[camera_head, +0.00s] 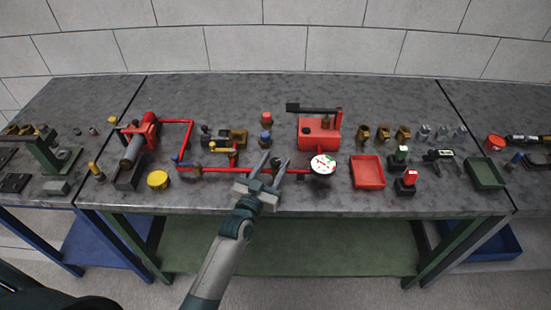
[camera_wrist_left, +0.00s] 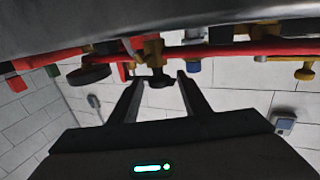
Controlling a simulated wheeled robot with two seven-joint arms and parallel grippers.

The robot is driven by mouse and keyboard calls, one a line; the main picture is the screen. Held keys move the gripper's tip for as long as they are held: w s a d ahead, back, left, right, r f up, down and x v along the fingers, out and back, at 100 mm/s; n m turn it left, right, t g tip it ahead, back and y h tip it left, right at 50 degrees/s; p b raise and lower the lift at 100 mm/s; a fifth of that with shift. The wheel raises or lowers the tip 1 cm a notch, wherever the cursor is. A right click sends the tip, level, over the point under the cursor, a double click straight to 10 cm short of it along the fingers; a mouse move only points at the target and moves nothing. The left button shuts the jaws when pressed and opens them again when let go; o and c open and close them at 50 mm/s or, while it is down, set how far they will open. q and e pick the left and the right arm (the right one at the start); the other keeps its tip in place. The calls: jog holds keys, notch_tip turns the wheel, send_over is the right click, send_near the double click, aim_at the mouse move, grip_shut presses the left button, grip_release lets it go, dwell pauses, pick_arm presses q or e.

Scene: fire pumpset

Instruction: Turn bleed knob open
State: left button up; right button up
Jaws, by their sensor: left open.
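My left gripper (camera_head: 274,161) reaches over the table's front edge to the red pipe (camera_head: 215,169). It is open, and its fingers point at the pipe. In the left wrist view the left gripper (camera_wrist_left: 160,79) has a small dark knob (camera_wrist_left: 157,83) on a brass fitting (camera_wrist_left: 153,52) showing between its fingertips. This looks like the bleed knob. The fingers look apart from it, though the depth is hard to judge. In the head view a small dark part shows between the fingers, too small to make out. My right gripper is not in view.
A white-faced gauge (camera_head: 322,164) stands close to the right of my gripper. A red tank (camera_head: 319,133) is behind it. A red pump (camera_head: 142,135) and a yellow round cap (camera_head: 157,180) are to the left. A red tray (camera_head: 368,172) lies to the right.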

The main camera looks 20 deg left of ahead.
pick_arm(q)
jog(key=shift+w+d, duration=0.1)
jog(key=shift+w, duration=0.5)
jog(key=shift+c, duration=0.6)
jog(key=c, duration=0.9)
jog(key=shift+r, duration=0.1)
